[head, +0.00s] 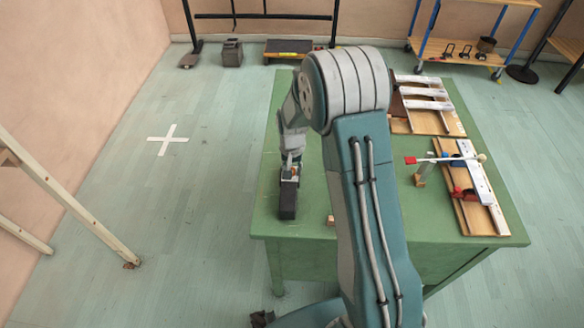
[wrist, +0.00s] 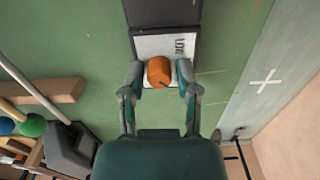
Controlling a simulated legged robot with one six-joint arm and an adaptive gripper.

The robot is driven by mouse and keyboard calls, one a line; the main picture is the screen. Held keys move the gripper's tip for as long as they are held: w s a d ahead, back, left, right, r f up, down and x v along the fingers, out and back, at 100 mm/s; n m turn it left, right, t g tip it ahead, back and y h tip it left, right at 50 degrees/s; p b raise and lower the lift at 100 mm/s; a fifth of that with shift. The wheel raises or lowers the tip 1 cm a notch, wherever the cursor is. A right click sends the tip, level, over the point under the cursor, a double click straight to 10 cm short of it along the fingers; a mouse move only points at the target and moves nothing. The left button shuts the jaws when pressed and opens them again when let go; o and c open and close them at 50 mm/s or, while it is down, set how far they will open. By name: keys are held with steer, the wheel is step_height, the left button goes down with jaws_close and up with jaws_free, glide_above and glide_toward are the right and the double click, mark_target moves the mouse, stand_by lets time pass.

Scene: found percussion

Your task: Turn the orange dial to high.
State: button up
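The orange dial (wrist: 158,70) sits on a pale label plate (wrist: 150,46) on a dark box, with a dark pointer line toward its lower right. Some lettering on the plate shows sideways, partly cut off. My gripper (wrist: 159,75) is open, with one finger on each side of the dial and a small gap on both sides. In the head view, the dark box (head: 288,203) lies near the left edge of the green table, and my gripper (head: 291,170) is at its far end.
The green table (head: 315,205) has bare top around the box. Wooden boards with white bars (head: 425,104) and a wooden instrument with a red-tipped stick (head: 440,158) lie on its right side. A wood block (wrist: 50,91) and a green ball (wrist: 33,125) show in the wrist view.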

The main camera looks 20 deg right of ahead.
steer(key=shift+w+r, duration=0.1)
steer(key=shift+r, duration=0.15)
step_height(320, 180, up, 12)
steer(key=shift+f, duration=0.2)
stand_by(0.4)
steer(key=shift+a, duration=0.1)
